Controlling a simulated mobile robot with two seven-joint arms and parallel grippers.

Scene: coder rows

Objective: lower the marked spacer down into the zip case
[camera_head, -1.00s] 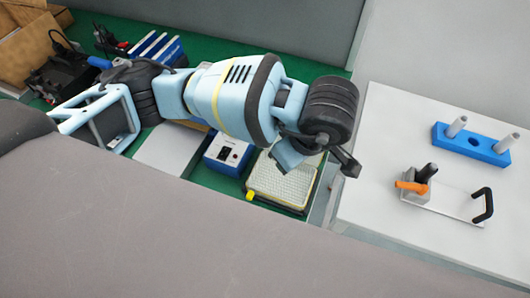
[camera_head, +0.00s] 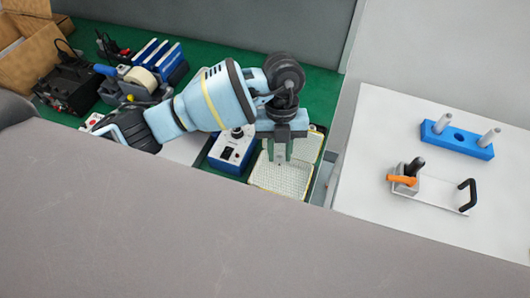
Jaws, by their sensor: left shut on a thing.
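My left gripper (camera_head: 278,158) reaches in from the left with its fingers pointing down over the open zip case. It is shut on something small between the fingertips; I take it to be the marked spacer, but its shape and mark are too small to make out. The zip case (camera_head: 282,182) lies open on the green mat, with pale dimpled lining in both halves and a dark rim. The gripper and wrist hide part of the case. I cannot tell whether the held thing touches the lining. My right gripper is not in view.
A blue-and-white box with a knob (camera_head: 232,150) stands just left of the case. A black device (camera_head: 68,88) and a tape dispenser (camera_head: 138,80) sit farther left.

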